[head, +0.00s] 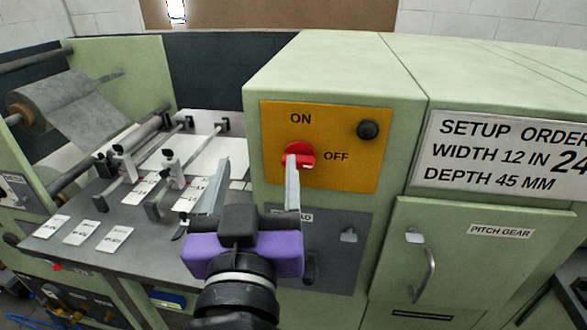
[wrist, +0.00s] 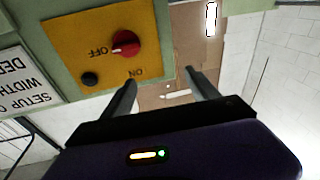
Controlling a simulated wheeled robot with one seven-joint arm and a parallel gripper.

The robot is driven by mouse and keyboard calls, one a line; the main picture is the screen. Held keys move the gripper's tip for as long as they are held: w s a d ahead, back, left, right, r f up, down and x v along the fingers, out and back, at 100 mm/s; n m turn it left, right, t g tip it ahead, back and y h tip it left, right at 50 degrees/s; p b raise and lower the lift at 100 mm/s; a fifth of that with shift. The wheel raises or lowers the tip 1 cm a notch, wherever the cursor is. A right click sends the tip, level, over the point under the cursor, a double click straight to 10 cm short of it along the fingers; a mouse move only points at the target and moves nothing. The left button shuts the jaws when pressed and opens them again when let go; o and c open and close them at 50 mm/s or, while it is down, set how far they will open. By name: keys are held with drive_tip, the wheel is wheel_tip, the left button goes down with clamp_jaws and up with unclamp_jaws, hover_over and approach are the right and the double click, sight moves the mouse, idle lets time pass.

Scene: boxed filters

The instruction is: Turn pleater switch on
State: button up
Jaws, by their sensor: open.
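The red rotary switch (head: 306,160) sits on a yellow panel (head: 350,175) on the green cabinet, with ON printed above it and OFF to its right. In the wrist view, which shows the panel upside down, the red switch (wrist: 127,44) has a white pointer mark facing OFF. My gripper (head: 258,160) is open and empty in front of the cabinet. Its right finger overlaps part of the switch in the head view. In the wrist view my gripper (wrist: 161,77) has its fingers apart, beside the panel, with a visible gap to the switch. Contact is not seen.
A dark round button (head: 368,130) is on the same panel. A grey lower panel (head: 340,265) with small knobs lies below. A pleating table (head: 60,255) with rollers and white cards stands left. A cabinet door handle (head: 428,275) protrudes at right.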

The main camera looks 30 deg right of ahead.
sight(297, 163)
drive_tip(key=s+d+f+m+g+h, duration=0.2)
drive_tip(key=d+f+m+g, duration=0.1)
drive_tip(key=shift+p+x, duration=0.7)
drive_tip(key=shift+x, duration=3.25)
drive_tip(key=shift+s+d+f, duration=0.1)
drive_tip(key=shift+f, duration=0.05)
drive_tip(key=c, duration=1.4)
drive_tip(key=shift+o, duration=0.2)
